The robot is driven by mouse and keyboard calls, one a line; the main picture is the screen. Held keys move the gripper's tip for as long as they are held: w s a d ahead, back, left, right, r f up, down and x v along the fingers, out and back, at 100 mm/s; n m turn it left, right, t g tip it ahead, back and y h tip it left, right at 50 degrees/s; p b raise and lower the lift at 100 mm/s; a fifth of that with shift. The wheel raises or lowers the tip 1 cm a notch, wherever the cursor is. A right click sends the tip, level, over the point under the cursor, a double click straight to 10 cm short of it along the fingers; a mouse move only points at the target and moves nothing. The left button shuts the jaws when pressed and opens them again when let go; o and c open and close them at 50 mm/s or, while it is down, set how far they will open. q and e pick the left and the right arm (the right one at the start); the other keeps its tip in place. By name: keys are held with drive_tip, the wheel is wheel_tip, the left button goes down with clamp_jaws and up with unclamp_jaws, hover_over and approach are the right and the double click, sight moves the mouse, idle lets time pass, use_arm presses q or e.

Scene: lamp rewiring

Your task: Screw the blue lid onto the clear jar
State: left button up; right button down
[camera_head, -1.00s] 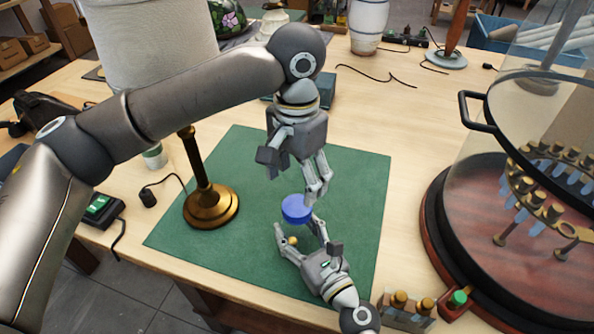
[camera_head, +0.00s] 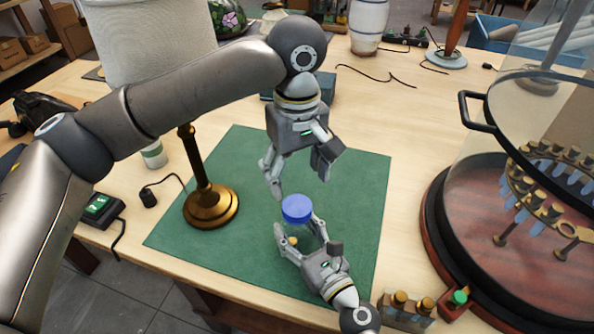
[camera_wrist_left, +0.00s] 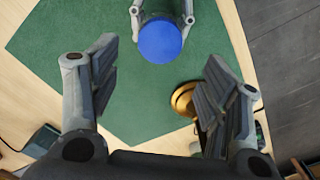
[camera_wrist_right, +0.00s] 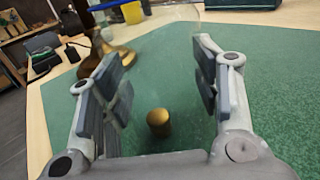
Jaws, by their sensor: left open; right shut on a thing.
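The blue lid (camera_head: 296,208) sits level above the green mat, on top of the clear jar, which barely shows in the head view. I cannot tell how tightly it is seated. My right gripper (camera_head: 300,232) is low at the mat and shut on the jar, with a finger on each side below the lid. In the right wrist view the jar (camera_wrist_right: 160,75) is a faint transparent shape between the fingers, with a brass cylinder (camera_wrist_right: 158,121) showing through it. My left gripper (camera_head: 301,184) is open and empty just above the lid, which shows between its fingers (camera_wrist_left: 160,66).
A glass-covered round stand (camera_head: 440,235) is at the right. A small box with a green button (camera_head: 458,298) is at the front right. The mat's right side is clear.

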sight(297, 205)
use_arm(q)
drive_tip(key=shift+f, duration=0.1)
drive_tip(key=shift+f, duration=3.95)
drive_tip(key=shift+c, duration=0.4)
